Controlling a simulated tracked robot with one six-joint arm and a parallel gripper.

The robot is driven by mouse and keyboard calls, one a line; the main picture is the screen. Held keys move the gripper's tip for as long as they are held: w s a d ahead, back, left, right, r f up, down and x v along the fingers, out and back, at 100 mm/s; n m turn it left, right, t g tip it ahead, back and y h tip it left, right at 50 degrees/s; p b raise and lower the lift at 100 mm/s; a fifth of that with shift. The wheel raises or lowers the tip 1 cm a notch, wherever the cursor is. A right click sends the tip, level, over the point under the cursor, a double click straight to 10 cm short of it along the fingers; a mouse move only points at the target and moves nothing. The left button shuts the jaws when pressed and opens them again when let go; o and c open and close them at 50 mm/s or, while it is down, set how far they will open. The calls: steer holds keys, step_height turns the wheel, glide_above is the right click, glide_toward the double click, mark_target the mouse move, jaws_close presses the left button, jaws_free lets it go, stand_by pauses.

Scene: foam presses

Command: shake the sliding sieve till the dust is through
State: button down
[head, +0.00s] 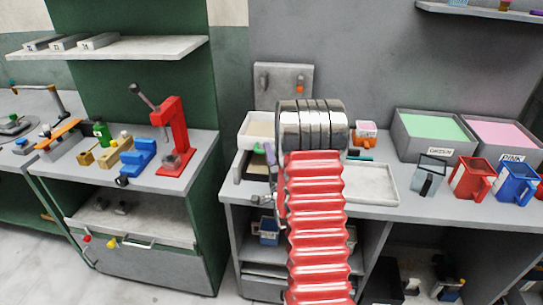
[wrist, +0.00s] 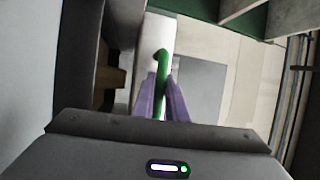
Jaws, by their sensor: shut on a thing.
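In the wrist view my gripper (wrist: 160,82), with purple fingers, is shut on a green bar-like handle (wrist: 161,57) with a dark end. In the head view a pale box with tan content (head: 246,131) stands on the grey bench, left of my arm. It looks like the sliding sieve, and a dark-edged tray (head: 238,168) sits just in front of it. My red ribbed arm and silver wrist cover the right side of both, so the join between handle and sieve is hidden. I cannot tell how much dust is left in the sieve.
A shallow pale tray (head: 384,198) lies right of my arm. Bins of green (head: 403,153) and pink (head: 478,153) material stand further right, behind several jugs (head: 468,180). A red press (head: 176,135) stands on the left bench. A floor gap separates the benches.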

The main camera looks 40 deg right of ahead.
steer(key=shift+s+f, duration=0.1)
steer(key=shift+f, duration=0.15)
steer(key=c, duration=2.1)
jaws_free()
steer(key=o, duration=0.3)
steer(key=shift+r, duration=0.15)
steer(key=shift+o, duration=0.2)
steer(key=v, duration=1.3)
steer(key=shift+s+a, duration=0.2)
steer(key=shift+s, duration=0.2)
